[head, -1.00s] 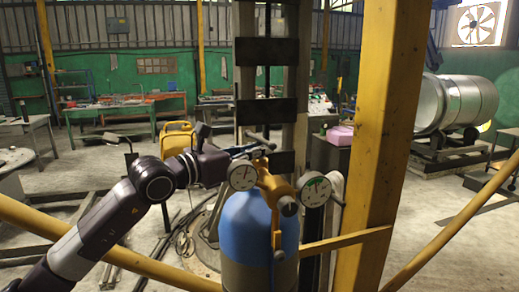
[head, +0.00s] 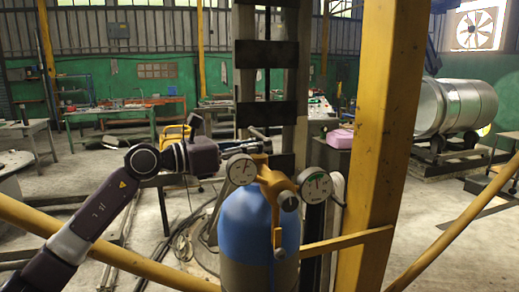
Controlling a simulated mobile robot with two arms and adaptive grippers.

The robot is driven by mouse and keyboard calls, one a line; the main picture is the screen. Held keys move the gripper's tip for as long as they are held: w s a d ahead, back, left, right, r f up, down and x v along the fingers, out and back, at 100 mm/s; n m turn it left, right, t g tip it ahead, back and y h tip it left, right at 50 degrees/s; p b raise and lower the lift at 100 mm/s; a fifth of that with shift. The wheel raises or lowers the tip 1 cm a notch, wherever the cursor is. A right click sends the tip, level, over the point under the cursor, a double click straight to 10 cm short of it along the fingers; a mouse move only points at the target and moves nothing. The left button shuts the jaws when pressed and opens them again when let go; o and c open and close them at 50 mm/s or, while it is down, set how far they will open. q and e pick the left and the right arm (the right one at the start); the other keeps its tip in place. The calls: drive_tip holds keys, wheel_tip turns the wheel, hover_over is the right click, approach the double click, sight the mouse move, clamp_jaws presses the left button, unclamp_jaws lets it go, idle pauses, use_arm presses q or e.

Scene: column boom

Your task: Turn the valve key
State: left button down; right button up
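The blue gas cylinder (head: 246,222) stands upright in front of me with a yellow valve fitting (head: 277,182) on top. A thin grey bar, apparently the valve key (head: 259,134), shows just above and behind the fitting. My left arm comes in from the left, its dark wrist just left of the cylinder top. My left gripper (head: 240,147) seems to reach right toward the key, behind the left gauge. Its fingers are small and partly hidden, so I cannot tell whether they are open or touch the key. My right gripper is not in view.
Two round gauges, left (head: 241,169) and right (head: 316,187), flank the fitting. A thick yellow post (head: 379,150) stands to the right, and sloping yellow rails (head: 110,251) cross in front. A dark column (head: 267,80) rises behind the cylinder.

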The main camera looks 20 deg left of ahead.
use_arm(q)
drive_tip(key=c, duration=2)
unclamp_jaws()
drive_tip(key=shift+s+a, duration=0.15)
drive_tip(key=shift+a, duration=0.1)
drive_tip(key=v, duration=1.1)
drive_tip(key=shift+s+a, duration=0.1)
drive_tip(key=shift+s, duration=0.1)
